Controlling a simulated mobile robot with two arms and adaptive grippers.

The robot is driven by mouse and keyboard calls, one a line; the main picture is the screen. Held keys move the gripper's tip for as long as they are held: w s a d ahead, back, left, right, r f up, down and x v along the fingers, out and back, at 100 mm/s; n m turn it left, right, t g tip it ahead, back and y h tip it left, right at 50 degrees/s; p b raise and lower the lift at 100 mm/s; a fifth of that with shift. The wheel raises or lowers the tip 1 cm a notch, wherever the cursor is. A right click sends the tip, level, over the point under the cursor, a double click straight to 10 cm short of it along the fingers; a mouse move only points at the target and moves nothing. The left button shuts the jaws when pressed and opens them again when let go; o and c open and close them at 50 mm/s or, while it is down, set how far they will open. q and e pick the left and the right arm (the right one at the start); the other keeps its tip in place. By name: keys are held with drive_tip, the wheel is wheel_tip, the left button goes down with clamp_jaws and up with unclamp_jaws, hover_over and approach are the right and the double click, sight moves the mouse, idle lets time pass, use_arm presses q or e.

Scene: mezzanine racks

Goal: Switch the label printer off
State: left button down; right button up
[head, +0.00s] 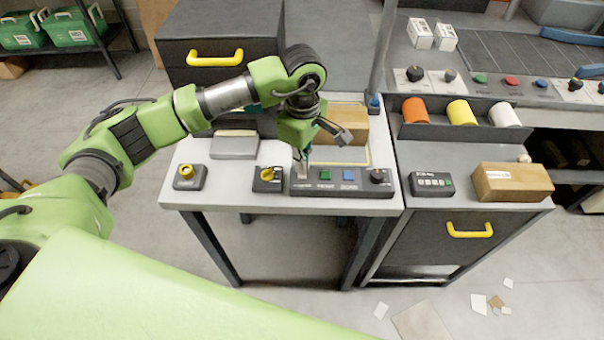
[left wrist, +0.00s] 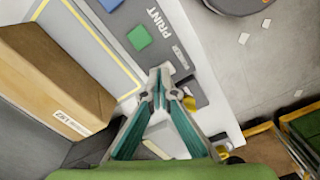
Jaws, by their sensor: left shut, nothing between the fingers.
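The dark control panel (head: 340,190) lies along the front edge of the white table. It carries a green button (head: 325,174), a blue button (head: 348,175) and a black knob (head: 378,176) at its right end. My left gripper (head: 302,175) points down at the panel's left end, left of the green button. In the left wrist view my left gripper (left wrist: 161,88) is shut and empty, with the green button (left wrist: 139,37) ahead of it beside the word PRINT. The fingers hide what is under them on the panel; I cannot tell whether they touch it. My right gripper is out of view.
A separate box with a yellow knob (head: 267,174) is close left of the panel. A yellow-topped button box (head: 189,175) stands farther left. A cardboard box (head: 345,122) is behind the panel. A small keypad (head: 432,184) and another carton (head: 512,182) are to the right.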

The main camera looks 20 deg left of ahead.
use_arm(q)
drive_tip(key=shift+s+f, duration=0.1)
drive_tip(key=shift+f, duration=0.15)
drive_tip(key=shift+r, duration=0.1)
drive_tip(key=shift+r+p, duration=0.35)
drive_tip(key=shift+r, duration=0.5)
drive_tip(key=shift+r+p, duration=1)
drive_tip(key=shift+r, duration=1.65)
